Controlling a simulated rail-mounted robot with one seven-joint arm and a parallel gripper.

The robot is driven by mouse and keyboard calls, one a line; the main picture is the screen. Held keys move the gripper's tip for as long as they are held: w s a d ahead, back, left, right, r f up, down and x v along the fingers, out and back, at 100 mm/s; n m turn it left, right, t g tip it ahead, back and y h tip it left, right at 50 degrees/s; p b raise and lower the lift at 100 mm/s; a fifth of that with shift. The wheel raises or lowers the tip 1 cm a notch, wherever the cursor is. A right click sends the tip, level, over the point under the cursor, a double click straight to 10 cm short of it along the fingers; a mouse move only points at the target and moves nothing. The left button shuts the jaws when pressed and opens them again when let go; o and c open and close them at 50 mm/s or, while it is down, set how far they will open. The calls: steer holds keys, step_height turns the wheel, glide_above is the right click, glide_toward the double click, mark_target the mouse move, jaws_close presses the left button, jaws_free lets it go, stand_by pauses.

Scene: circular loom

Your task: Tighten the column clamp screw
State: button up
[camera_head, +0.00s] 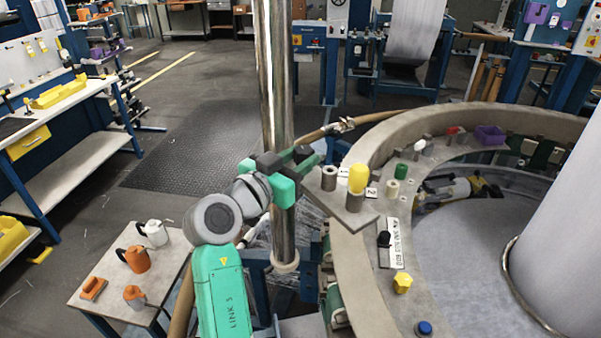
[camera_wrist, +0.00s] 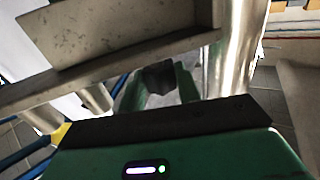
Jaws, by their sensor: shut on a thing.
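A shiny metal column (camera_head: 272,80) rises in the middle of the head view; it also shows at the right of the wrist view (camera_wrist: 238,55). My gripper (camera_head: 311,160) is beside the column, its green fingers pointing right toward the loom's edge. In the wrist view my gripper (camera_wrist: 166,84) is shut on a dark, blocky knob, the clamp screw (camera_wrist: 158,77), between the two green fingers. The knob's far side and thread are hidden. A grey plate (camera_head: 345,211) holding several spools lies right of my gripper; its underside or edge appears to cross the upper wrist view.
The loom's round rim (camera_head: 350,255) curves close on the right, with a yellow knob (camera_head: 403,283) and blue button (camera_head: 424,328) on it. A small table (camera_head: 110,300) with orange and white jugs stands at lower left. Open floor (camera_head: 190,150) lies behind.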

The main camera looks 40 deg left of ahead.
steer(key=m+h+b, duration=0.1)
steer(key=h, duration=0.1)
steer(key=m+h+b, duration=0.1)
steer(key=m+h, duration=0.1)
steer(key=m+g+h+b, duration=0.1)
steer(key=h+b, duration=0.1)
steer(key=h, duration=0.1)
steer(key=shift+a+f+m, duration=0.15)
steer(key=shift+a+m, duration=0.15)
steer(key=shift+a, duration=0.1)
steer(key=shift+w+a+m+g+h+b, duration=0.1)
steer(key=shift+m+g+h+b, duration=0.3)
steer(key=shift+m+g+h, duration=0.7)
steer(key=shift+w+a+m+g+h+b, duration=0.1)
steer(key=shift+m+g+h+b, duration=0.25)
steer(key=shift+m+h, duration=0.8)
steer(key=shift+h, duration=0.65)
steer(key=o, duration=0.7)
steer(key=v, duration=0.7)
steer(key=shift+s+a, duration=0.25)
steer(key=shift+s, duration=0.05)
